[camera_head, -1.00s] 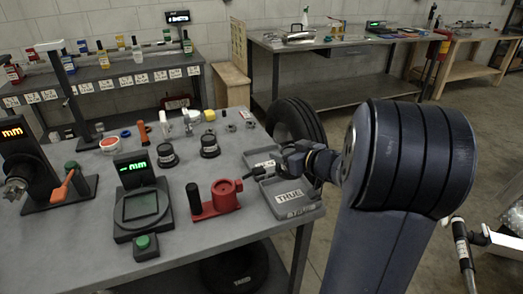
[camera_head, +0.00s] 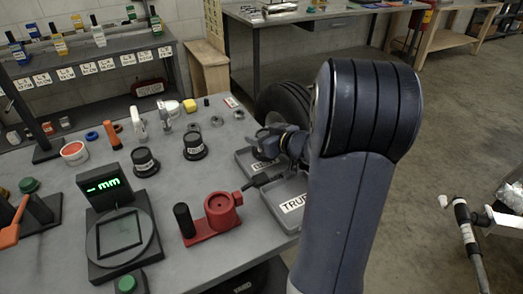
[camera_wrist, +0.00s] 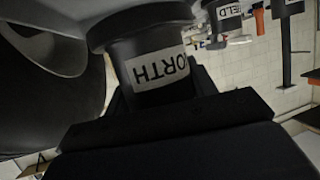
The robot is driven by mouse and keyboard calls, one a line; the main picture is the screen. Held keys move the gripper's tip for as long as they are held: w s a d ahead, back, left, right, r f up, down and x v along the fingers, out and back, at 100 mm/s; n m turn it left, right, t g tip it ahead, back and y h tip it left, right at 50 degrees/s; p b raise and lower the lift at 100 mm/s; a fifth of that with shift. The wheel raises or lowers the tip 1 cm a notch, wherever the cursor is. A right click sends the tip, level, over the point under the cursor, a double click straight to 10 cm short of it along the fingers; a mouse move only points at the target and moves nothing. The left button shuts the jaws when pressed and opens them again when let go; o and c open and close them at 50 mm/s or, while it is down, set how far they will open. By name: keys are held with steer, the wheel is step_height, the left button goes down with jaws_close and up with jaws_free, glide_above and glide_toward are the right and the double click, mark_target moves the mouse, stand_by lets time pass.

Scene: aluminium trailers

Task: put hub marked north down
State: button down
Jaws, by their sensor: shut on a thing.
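The hub marked north (camera_wrist: 155,60) is dark and round, with a white label reading "ORTH" in the wrist view. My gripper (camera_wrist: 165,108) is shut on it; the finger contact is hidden. In the head view my gripper (camera_head: 268,146) is over the far grey tray (camera_head: 243,157), at the table's right edge. The held hub is hard to make out there among the dark parts. Whether it touches the tray cannot be told. Two other black hubs stand on the table, one at the left (camera_head: 144,164) and one at the right (camera_head: 194,148).
A tyre (camera_head: 283,101) is behind my gripper. Small rings and tools lie at the table's back.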

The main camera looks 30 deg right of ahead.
steer(key=shift+f+b, duration=0.6)
steer(key=shift+f, duration=1.4)
steer(key=shift+f, duration=0.1)
steer(key=c, duration=0.6)
jaws_free()
steer(key=shift+f, duration=0.1)
steer(key=shift+o, duration=0.2)
steer(key=shift+s+r, duration=0.2)
steer(key=shift+r, duration=0.05)
steer(key=p+v, duration=0.2)
steer(key=v, duration=0.9)
steer(key=shift+s+d+r, duration=0.1)
steer(key=shift+s, duration=0.2)
